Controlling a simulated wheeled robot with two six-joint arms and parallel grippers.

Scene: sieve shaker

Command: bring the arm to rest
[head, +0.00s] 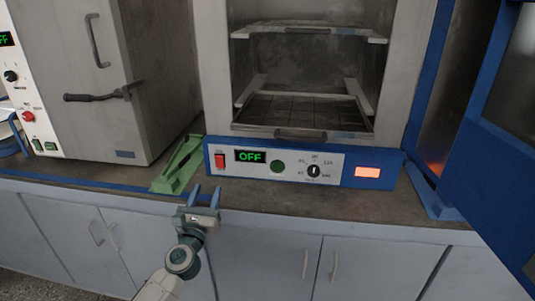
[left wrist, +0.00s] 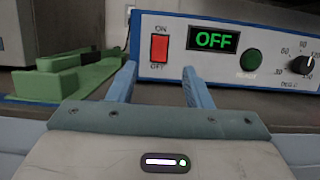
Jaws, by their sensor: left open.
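My left gripper (head: 205,196) is open and empty in front of the counter's front edge, at the lower left of the open shaker cabinet. Its two blue fingers also show in the left wrist view (left wrist: 158,82), spread apart and pointing at the control panel (left wrist: 220,48). The panel (head: 340,163) carries a red switch, a green button, a dial and a display that reads OFF. The fingers appear apart from the panel. My right gripper is not in either view.
A green holder (head: 178,168) lies on the counter (head: 280,198) left of the panel. A grey cabinet with handles (head: 85,70) stands at the left. The open cabinet (head: 300,75) holds shelves. A blue-framed door (head: 490,140) stands at the right. Drawers and doors line the counter front.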

